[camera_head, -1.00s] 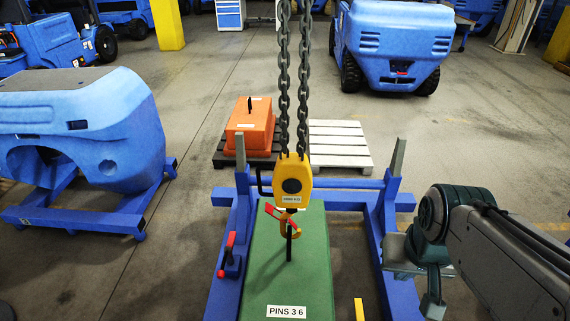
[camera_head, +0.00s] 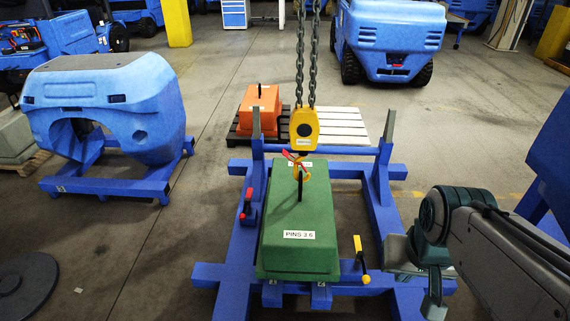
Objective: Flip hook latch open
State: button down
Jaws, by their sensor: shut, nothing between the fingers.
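A yellow hook (camera_head: 304,173) hangs under a yellow hoist block (camera_head: 303,129) on two chains. Its small red latch (camera_head: 292,157) shows at the hook's upper left; whether it is open or closed is too small to tell. The hook is at the dark upright lifting eye (camera_head: 300,187) on the green counterweight (camera_head: 286,262), labelled "PINS 3 6". I cannot tell whether it passes through the eye. My gripper (camera_head: 433,306) is at the lower right, shut and empty, pointing down. It is to the right of the counterweight, well apart from the hook.
A blue frame (camera_head: 233,275) with two uprights surrounds the counterweight. A red handle (camera_head: 247,202) stands at its left and a yellow handle (camera_head: 359,257) at its front right. An orange counterweight (camera_head: 260,108) and a white pallet (camera_head: 342,126) are behind.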

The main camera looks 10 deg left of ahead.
aim_at(285, 152)
jog(key=k, duration=0.55)
jog(key=z, duration=0.45)
jog(key=i, duration=0.75)
jog(key=u, duration=0.75)
jog(key=i, duration=0.95)
jog(key=u, duration=0.65)
